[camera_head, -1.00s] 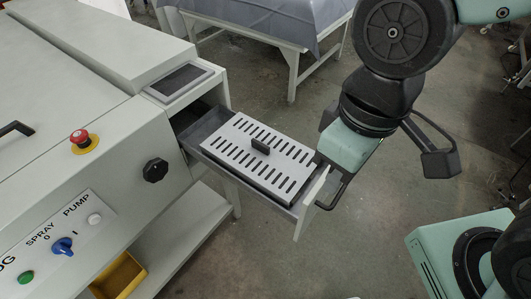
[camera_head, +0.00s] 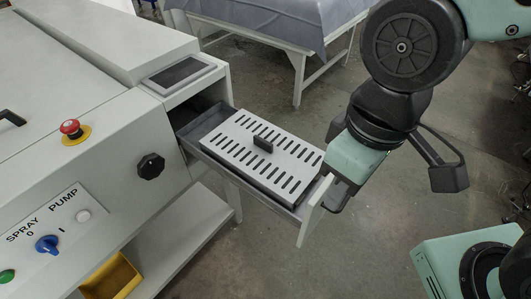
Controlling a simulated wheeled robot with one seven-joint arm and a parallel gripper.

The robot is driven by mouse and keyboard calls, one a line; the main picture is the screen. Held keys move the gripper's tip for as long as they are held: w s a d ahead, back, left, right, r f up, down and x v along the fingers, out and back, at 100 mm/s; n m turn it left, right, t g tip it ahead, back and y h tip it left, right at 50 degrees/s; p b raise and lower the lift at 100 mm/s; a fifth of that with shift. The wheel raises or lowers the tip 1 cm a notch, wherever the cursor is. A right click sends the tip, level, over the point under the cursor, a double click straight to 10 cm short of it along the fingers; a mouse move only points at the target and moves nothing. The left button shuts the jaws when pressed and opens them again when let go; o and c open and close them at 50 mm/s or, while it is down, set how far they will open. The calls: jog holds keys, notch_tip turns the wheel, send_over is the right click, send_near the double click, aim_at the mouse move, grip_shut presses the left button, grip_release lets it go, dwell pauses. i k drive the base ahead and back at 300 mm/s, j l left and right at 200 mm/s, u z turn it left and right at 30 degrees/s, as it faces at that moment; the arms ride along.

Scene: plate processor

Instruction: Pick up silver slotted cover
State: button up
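The silver slotted cover (camera_head: 240,150) is a flat rectangular plate with two rows of dark slots. A small black upright grip (camera_head: 263,143) stands at its middle. The cover lies in the pulled-out drawer (camera_head: 199,146) of the machine, and nothing is touching its grip. The end of my arm, with my gripper (camera_head: 357,165), is at the right, by the drawer's white front panel (camera_head: 314,210). My arm overlaps the panel's upper part and most of its black handle. The fingertips are hidden, so I cannot tell whether they are open or touch the handle.
The machine body fills the left, with a red stop button (camera_head: 71,128), a black knob (camera_head: 151,167) and a blue switch (camera_head: 47,244). A yellow bin (camera_head: 112,277) sits below. A cloth-covered table (camera_head: 270,22) stands behind.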

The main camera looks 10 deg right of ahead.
aim_at(279, 164)
jog(key=i+l, duration=0.2)
jog(key=i+l+u, duration=0.1)
jog(key=l, duration=0.35)
jog(key=i+l, duration=0.2)
jog(key=l, duration=0.15)
jog(key=i+l+u, duration=0.1)
jog(key=u, duration=0.45)
jog(key=l+u, duration=0.15)
jog(key=u, duration=0.3)
jog(key=l+u, duration=0.1)
jog(key=u, duration=0.4)
jog(key=l+u, duration=0.1)
jog(key=u, duration=0.35)
